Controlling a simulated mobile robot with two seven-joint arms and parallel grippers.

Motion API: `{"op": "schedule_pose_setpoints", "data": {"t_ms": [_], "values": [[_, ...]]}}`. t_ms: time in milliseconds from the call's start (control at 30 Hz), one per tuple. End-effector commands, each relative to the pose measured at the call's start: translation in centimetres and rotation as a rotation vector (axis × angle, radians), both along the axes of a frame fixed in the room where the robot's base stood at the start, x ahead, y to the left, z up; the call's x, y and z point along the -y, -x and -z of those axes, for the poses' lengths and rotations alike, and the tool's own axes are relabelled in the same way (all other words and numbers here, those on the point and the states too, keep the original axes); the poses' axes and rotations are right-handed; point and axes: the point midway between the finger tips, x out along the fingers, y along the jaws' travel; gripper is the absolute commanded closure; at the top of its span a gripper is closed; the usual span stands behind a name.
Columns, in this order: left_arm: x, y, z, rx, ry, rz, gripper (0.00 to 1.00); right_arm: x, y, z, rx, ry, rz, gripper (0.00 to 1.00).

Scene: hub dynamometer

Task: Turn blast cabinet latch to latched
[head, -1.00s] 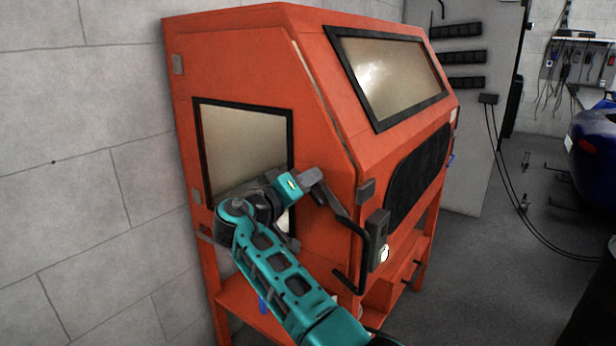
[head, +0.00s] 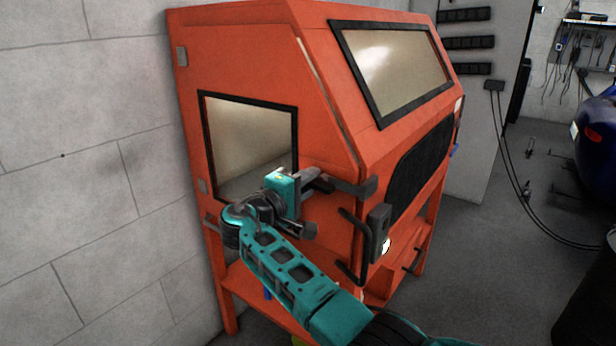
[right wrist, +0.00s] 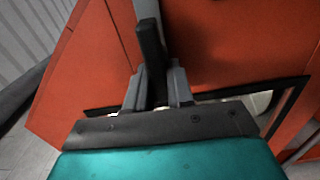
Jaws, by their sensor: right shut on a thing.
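The blast cabinet (head: 330,150) is a large orange box on legs with a window in its side door. Its dark latch lever (head: 345,185) lies nearly level across the side door's front edge. The lever's far end is at the grey catch block (head: 369,188) on the cabinet corner; I cannot tell whether it is seated there. My right gripper (head: 314,181) is shut on the latch lever, partly hiding it. In the right wrist view the dark lever (right wrist: 151,50) stands between the two grey fingers (right wrist: 156,88). My left gripper is not in view.
A black bar handle (head: 351,248) and a dark switch box (head: 378,233) sit just below the latch on the cabinet. A block wall (head: 90,150) is close on the left. A hanging cable (head: 520,200) and open floor lie to the right.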

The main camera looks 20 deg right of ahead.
Motion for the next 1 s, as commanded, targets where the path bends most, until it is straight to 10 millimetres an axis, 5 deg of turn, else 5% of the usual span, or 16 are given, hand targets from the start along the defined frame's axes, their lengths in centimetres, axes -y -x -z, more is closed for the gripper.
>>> {"op": "schedule_pose_setpoints", "data": {"t_ms": [600,633,867,1000], "values": [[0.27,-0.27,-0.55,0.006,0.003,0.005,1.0,0.32,0.12,0.38,-0.041,0.028,0.01,1.0],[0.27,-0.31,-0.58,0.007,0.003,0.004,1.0,0.32,0.12,0.38,-0.041,0.028,0.01,0.77],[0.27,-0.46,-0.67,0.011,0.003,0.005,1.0,0.2,0.06,0.24,-0.038,0.028,0.006,0.55],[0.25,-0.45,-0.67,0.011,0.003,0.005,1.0,0.13,0.03,0.17,-0.036,0.027,0.004,0.54]]}}
